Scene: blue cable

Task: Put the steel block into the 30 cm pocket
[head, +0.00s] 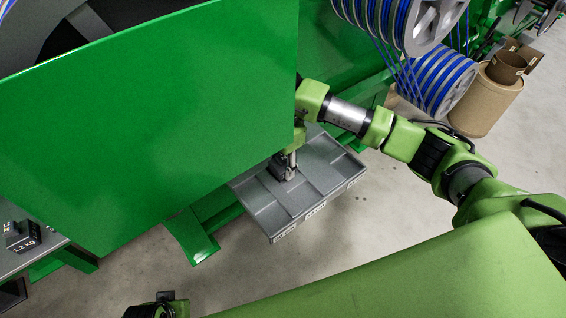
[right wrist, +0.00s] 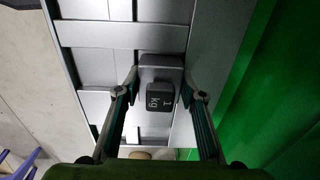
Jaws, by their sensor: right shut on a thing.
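The steel block (right wrist: 161,97) is dark grey and marked "1 kg" in the right wrist view. My right gripper (right wrist: 160,80) is shut on it, with one finger on each side. In the head view the right gripper (head: 284,170) points down over the back left part of the grey pocket tray (head: 296,206), with the dark block at its tip. I cannot tell whether the block touches the tray floor. The tray has several pockets and small labels on its edge, too small to read.
A large green panel (head: 150,110) stands close to the left of the gripper and hides part of the tray's surroundings. A block marked 1.2 kg (head: 20,240) lies at the far left. Blue cable reels (head: 440,80) and a brown drum (head: 487,100) stand at the back right.

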